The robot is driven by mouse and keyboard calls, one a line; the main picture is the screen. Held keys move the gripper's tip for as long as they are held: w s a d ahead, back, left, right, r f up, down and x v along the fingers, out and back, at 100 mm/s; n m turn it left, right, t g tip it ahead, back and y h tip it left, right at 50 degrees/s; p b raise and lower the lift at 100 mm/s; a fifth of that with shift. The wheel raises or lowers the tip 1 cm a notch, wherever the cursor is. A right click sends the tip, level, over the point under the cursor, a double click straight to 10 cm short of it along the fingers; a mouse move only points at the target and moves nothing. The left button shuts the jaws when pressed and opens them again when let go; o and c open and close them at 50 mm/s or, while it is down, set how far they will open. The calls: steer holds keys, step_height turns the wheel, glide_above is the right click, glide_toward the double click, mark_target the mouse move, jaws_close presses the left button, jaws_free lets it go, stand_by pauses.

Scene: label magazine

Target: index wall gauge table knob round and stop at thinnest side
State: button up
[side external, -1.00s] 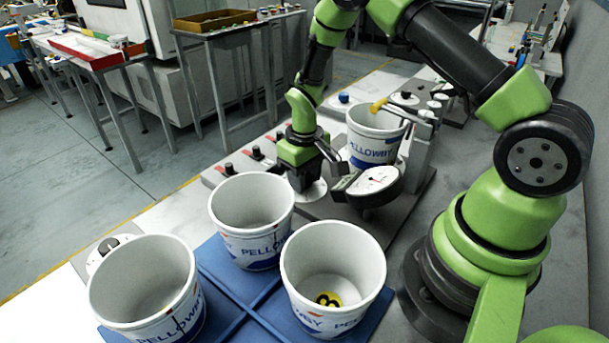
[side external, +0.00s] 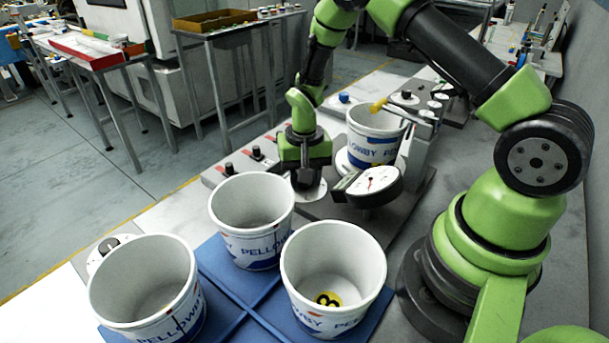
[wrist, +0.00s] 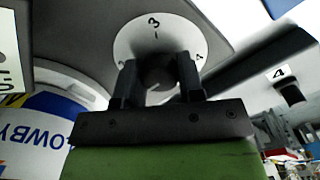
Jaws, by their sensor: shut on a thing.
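A white tub (side external: 374,142) with blue "PELLOWBY" lettering stands upright on the round gauge table (side external: 342,160), under a yellow-tipped arm (side external: 379,105). The gauge (side external: 372,184) has a white face with a red needle; its scale is too small to read. My gripper (side external: 306,178) points down beside the gauge, over a white numbered disc (side external: 316,194). In the wrist view my gripper (wrist: 157,77) is shut on the dark knob (wrist: 158,68) at the middle of the numbered disc (wrist: 151,32), where a 3 shows at the top. The tub's label (wrist: 35,135) shows at left.
Three empty-looking tubs stand near the front: one (side external: 252,213) at the back, one (side external: 145,290) at left and one (side external: 333,272) at right with a yellow 8 mark inside. A blue tray (side external: 246,325) lies beneath them. Black switches (side external: 257,152) line the plate behind my gripper.

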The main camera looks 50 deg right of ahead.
steer(key=shift+s, duration=0.1)
stand_by(0.3)
steer(key=o, duration=0.9)
steer(key=shift+r, duration=0.15)
step_height(320, 180, up, 10)
steer(key=shift+f, duration=0.15)
